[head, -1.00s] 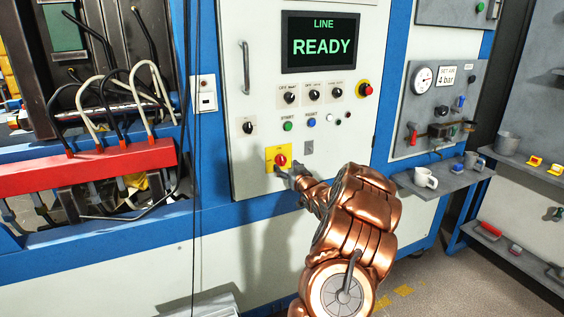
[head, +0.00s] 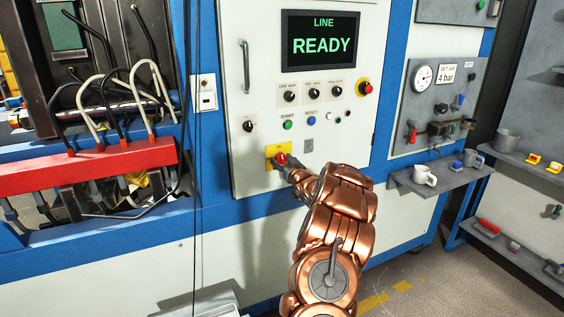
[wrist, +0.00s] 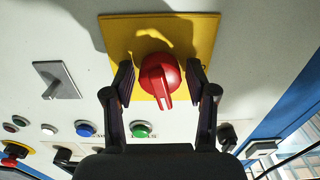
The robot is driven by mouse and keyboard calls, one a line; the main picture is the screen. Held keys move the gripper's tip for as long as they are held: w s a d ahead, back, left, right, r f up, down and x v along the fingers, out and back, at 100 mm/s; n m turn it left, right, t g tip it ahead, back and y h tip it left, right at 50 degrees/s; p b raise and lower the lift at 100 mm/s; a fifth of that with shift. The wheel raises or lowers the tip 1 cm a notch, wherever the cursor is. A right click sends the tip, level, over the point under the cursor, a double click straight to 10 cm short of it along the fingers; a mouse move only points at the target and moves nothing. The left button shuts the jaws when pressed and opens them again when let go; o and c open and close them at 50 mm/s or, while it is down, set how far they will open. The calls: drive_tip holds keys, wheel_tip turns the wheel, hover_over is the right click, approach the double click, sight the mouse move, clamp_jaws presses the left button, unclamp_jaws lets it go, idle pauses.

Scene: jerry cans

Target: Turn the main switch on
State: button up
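The main switch is a red rotary knob (wrist: 159,80) on a yellow plate (wrist: 118,38), low on the white cabinet door. In the head view the knob (head: 281,159) is partly covered by my gripper (head: 288,167), which reaches it from the lower right. In the wrist view my gripper (wrist: 161,88) is open, with one finger on each side of the knob and a gap to each. The knob's raised handle points down in the wrist picture, slightly right. The display (head: 321,42) reads "LINE READY".
Start and reset buttons, green (head: 288,125) and blue (head: 311,121), sit above the switch. A red emergency button (head: 367,89) is at the upper right. A door handle (head: 245,67) is at left. A shelf (head: 440,181) with mugs juts out at right.

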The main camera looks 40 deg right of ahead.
drive_tip(key=c, duration=0.8)
drive_tip(key=shift+m+p, duration=0.7)
drive_tip(key=shift+m, duration=0.6)
drive_tip(key=o, duration=1.1)
drive_tip(key=shift+s+a, duration=0.1)
drive_tip(key=shift+s, duration=0.5)
drive_tip(key=v, duration=1)
drive_tip(key=shift+s+a, duration=0.25)
drive_tip(key=shift+s, duration=0.05)
